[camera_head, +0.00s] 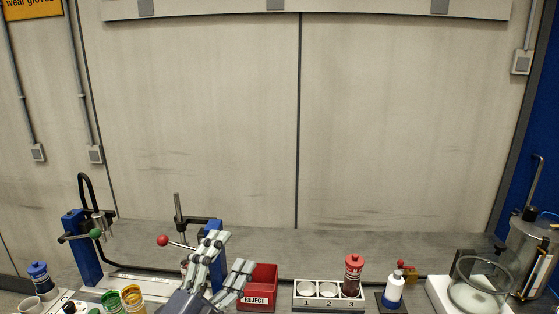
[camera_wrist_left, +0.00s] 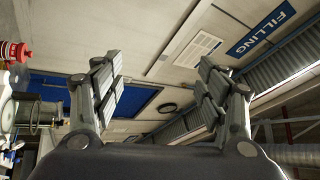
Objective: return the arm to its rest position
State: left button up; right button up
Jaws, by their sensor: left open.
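My left gripper (camera_head: 228,268) is at the bottom middle of the head view, its fingers pointing up and spread apart. It is in front of the workbench fixtures and just left of the red REJECT bin. In the left wrist view the gripper (camera_wrist_left: 160,90) is open with nothing between its fingers. Behind them that view shows the wall, ceiling and a blue FILLING sign (camera_wrist_left: 262,33). My right gripper is in neither view.
The red REJECT bin (camera_head: 257,304) is close beside my left fingers. A white numbered rack (camera_head: 311,303) holds a red-capped bottle (camera_head: 353,276). A blue press (camera_head: 84,254) with a green knob stands at left. A glass vessel (camera_head: 478,284) stands at right. The space above the bench is clear.

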pick_arm(q)
jog(key=s+a+f+n+g+y, duration=0.45)
jog(key=a+f+n, duration=0.2)
jog(key=f, duration=0.45)
jog(key=s+a+f+n+g+y, duration=0.3)
jog(key=a+f+n+y, duration=0.25)
jog(key=f+n, duration=0.4)
jog(key=s+d+f+n+g, duration=0.1)
jog(key=s+f+g, duration=0.5)
jog(key=s, duration=0.4)
jog(key=s+f+n+g, duration=0.1)
jog(key=s+f+g, duration=0.2)
jog(key=s+f, duration=0.65)
jog(key=s+f+g+b, duration=0.25)
jog(key=f+b, duration=0.35)
jog(key=f, duration=2.4)
jog(key=s+a+f+b, duration=0.3)
jog(key=s+f+b, duration=0.1)
jog(key=s+f, duration=1.3)
notch_tip(320, 180, down, 3)
jog(key=shift+r+m, duration=0.2)
jog(key=shift+m, duration=0.2)
